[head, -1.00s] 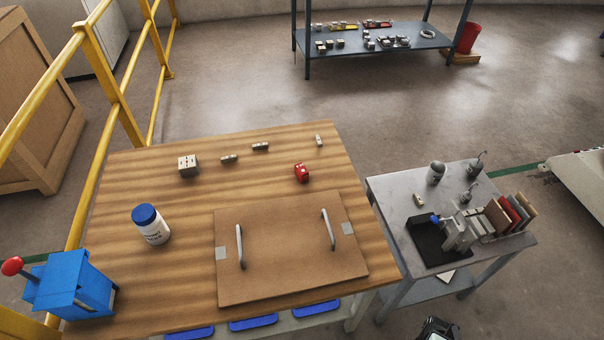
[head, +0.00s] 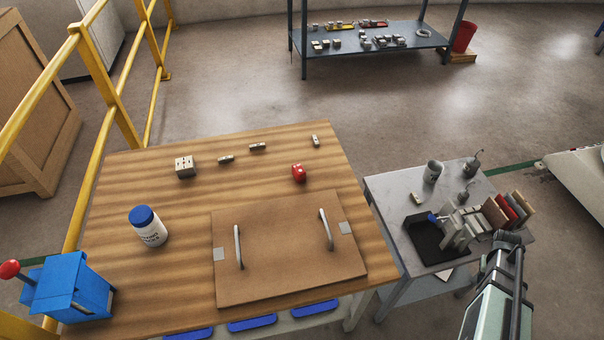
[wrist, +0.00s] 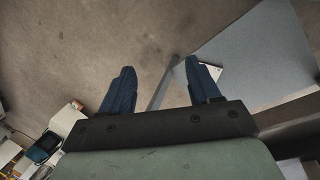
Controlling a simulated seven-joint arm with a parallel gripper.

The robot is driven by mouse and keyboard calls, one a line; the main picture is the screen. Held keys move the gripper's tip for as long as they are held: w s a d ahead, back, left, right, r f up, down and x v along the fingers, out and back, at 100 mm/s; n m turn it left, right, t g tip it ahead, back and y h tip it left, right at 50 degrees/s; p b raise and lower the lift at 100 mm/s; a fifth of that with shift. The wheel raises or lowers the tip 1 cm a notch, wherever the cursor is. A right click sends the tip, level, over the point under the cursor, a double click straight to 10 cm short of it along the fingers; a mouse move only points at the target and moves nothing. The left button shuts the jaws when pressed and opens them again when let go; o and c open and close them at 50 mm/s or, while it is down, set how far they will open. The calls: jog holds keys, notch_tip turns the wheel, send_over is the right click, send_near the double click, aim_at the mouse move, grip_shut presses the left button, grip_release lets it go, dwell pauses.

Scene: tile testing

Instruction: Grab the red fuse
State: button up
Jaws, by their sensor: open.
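Floor and a grey surface lie beyond the fingers. The red fuse is not in the wrist view. In the head view my arm shows at the lower right, in front of the grey side table and well away from the fuse; the fingers cannot be made out there.
A brown board (head: 285,262) with two handles lies in front of the fuse. Small pale blocks (head: 185,166) and a white jar with a blue lid (head: 147,227) share the table. The grey side table (head: 388,195) holds a black tray, cylinders and upright plates. A yellow railing (head: 108,85) runs at left.

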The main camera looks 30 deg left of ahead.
jog(key=w+d+r+t+h, duration=0.1)
jog(key=w+d+r, duration=0.2)
jog(key=w+r, duration=0.45)
jog(key=w+d+r+t+h, duration=0.1)
jog(key=w+d+r, duration=0.1)
jog(key=w+r, duration=0.5)
jog(key=w+a+r+n+y, duration=0.1)
jog(key=w+a+r, duration=0.15)
jog(key=a, duration=0.65)
jog(key=w+a+r+n+t+y, duration=0.1)
jog(key=a+r, duration=0.2)
jog(key=a, duration=0.6)
jog(key=w+a+r+n, duration=0.1)
jog(key=a+r+n, duration=0.1)
jog(key=a, duration=0.8)
notch_tip(320, 180, up, 7)
jog(key=n+g+y, duration=0.3)
jog(key=n, duration=0.3)
send_over(299, 168)
notch_tip(299, 168, down, 13)
jog(key=shift+a, duration=0.1)
